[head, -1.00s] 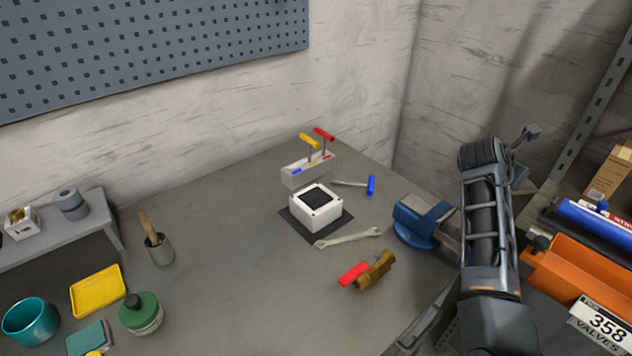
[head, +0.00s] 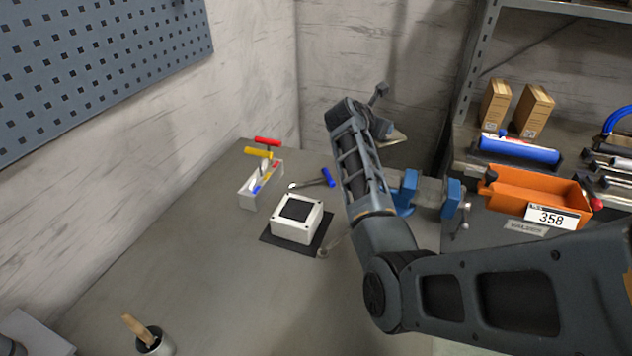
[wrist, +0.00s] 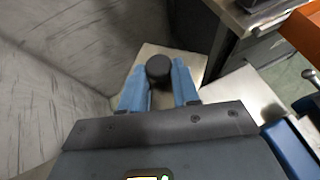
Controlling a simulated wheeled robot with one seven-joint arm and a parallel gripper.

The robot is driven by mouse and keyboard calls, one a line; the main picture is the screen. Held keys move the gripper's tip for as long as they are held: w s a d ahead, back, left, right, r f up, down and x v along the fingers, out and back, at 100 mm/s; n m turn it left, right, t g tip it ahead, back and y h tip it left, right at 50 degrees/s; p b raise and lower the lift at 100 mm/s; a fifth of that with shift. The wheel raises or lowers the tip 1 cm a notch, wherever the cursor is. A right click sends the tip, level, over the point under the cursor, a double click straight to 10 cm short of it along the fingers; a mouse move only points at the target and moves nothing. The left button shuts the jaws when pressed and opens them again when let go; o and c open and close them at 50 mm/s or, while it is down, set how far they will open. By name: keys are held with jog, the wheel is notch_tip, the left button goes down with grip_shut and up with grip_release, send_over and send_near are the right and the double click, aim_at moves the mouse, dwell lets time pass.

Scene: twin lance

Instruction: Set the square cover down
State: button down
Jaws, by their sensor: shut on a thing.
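My gripper (wrist: 158,82) is shut on the dark round knob (wrist: 158,66) of the square cover, with one blue finger on each side. The cover's pale flat plate (wrist: 190,62) shows beyond and beside the fingers in the wrist view. In the head view a small part of the plate (head: 396,138) shows past my arm, held in the air above the back of the bench; my arm hides most of the gripper. A white square box (head: 297,232) with a dark square top sits on a dark mat (head: 325,243), left of my arm.
A blue vise (head: 452,198) stands right of my forearm. A white rack (head: 250,197) with red and yellow handled tools and a blue-handled tool (head: 328,178) are behind. An orange bin (head: 545,190) is at right.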

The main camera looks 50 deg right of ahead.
jog(key=w+a+f+b, duration=0.1)
jog(key=a+f, duration=0.1)
jog(key=w+a+f+b, duration=0.1)
jog(key=w+a+f, duration=0.1)
jog(key=a, duration=0.1)
jog(key=w+a+f+b, duration=0.1)
jog(key=a+f, duration=0.1)
jog(key=a, duration=0.1)
jog(key=shift+w+a, duration=0.1)
jog(key=shift+w, duration=0.1)
jog(key=shift+w+a+f+b, duration=0.15)
jog(key=shift+w+a+b, duration=0.1)
jog(key=shift+a+b, duration=0.3)
notch_tip(320, 180, down, 4)
jog(key=b, duration=0.5)
jog(key=c, duration=0.8)
grip_release()
jog(key=shift+f, duration=0.1)
